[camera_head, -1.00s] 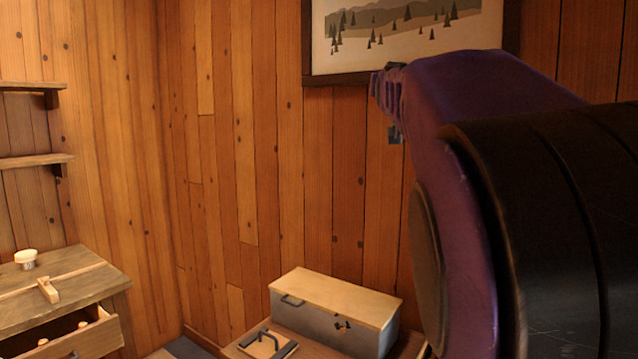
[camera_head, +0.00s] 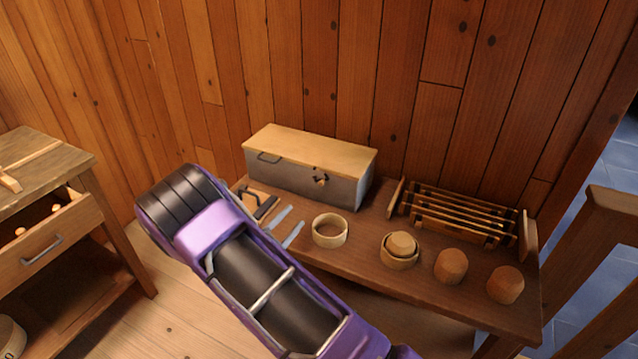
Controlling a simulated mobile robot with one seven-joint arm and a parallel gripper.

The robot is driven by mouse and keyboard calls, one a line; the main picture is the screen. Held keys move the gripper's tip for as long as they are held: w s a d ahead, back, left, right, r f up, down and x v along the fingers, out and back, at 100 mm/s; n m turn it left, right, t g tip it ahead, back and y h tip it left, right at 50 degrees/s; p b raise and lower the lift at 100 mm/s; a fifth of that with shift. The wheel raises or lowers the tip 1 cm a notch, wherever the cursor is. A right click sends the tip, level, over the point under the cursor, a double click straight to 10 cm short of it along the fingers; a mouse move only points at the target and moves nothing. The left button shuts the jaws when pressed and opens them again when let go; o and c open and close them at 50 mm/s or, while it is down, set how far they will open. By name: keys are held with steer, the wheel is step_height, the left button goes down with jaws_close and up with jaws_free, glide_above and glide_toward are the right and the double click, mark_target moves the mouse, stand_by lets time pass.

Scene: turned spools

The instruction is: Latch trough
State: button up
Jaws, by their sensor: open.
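The trough (camera_head: 278,180) is a long grey box at the back left of the wooden bench, against the plank wall. Its pale wooden lid (camera_head: 310,150) lies down over the top. A small dark latch (camera_head: 320,179) sits on the front face, right of the middle; it is too small to tell whether it is fastened. My purple and black arm crosses the lower left and middle, in front of the bench. My gripper is out of view.
On the bench (camera_head: 375,265) are flat grey tools (camera_head: 292,235), a wooden ring (camera_head: 330,231), a ring holding a round piece (camera_head: 400,245), two wooden blocks (camera_head: 450,266) and a slatted rack (camera_head: 465,216). An open drawer (camera_head: 45,250) juts out at left.

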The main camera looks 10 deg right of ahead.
steer(key=f, duration=0.1)
steer(key=n, duration=0.1)
glide_toward(321, 184)
steer(key=shift+t+y, duration=0.3)
steer(key=shift+t, duration=0.1)
steer(key=x, duration=0.8)
steer(key=shift+s+d, duration=0.15)
steer(key=shift+d, duration=0.05)
jaws_close()
